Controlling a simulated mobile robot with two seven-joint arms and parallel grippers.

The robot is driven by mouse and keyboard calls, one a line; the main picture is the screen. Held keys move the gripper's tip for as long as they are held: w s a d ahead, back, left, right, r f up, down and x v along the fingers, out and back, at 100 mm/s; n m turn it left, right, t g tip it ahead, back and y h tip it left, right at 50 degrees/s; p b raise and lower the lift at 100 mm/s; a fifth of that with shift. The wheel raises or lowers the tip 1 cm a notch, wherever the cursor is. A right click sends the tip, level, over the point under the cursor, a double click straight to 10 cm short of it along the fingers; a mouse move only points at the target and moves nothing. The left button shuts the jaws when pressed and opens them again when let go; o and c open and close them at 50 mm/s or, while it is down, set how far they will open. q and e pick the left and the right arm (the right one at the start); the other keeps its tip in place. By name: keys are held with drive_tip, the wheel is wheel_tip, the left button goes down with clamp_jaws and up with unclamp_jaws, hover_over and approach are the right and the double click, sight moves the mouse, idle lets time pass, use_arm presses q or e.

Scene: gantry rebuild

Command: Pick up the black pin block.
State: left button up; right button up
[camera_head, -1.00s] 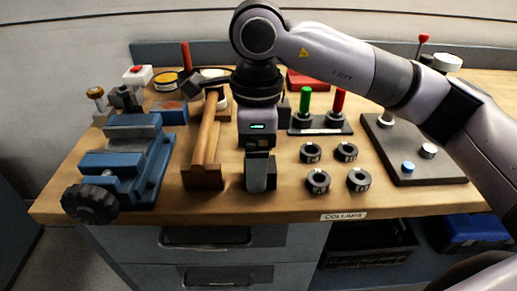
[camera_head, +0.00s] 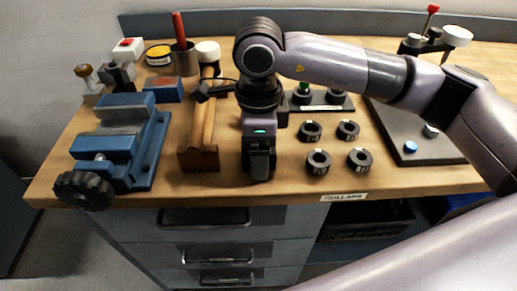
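The black pin block (camera_head: 326,107) lies toward the back middle of the bench, right of my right gripper. A green pin (camera_head: 304,88) stands on its left part. My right arm crosses in front and hides the pins' upper parts; the red pin does not show. My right gripper (camera_head: 259,174) points down over the front middle of the bench, between the wooden-handled tool and the collars, apart from the pin block. Its fingers look close together, but I cannot tell whether they are shut. My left gripper is not in view.
A wooden-handled tool (camera_head: 199,150) lies left of the gripper, with a blue vise (camera_head: 121,150) further left. Several black collars (camera_head: 318,162) sit to its right. A dark plate with knobs (camera_head: 418,148) is at the right. Drawers (camera_head: 220,220) are below.

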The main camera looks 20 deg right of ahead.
drive_tip(key=c, duration=1.3)
drive_tip(key=shift+r, duration=0.2)
drive_tip(key=shift+c, duration=0.2)
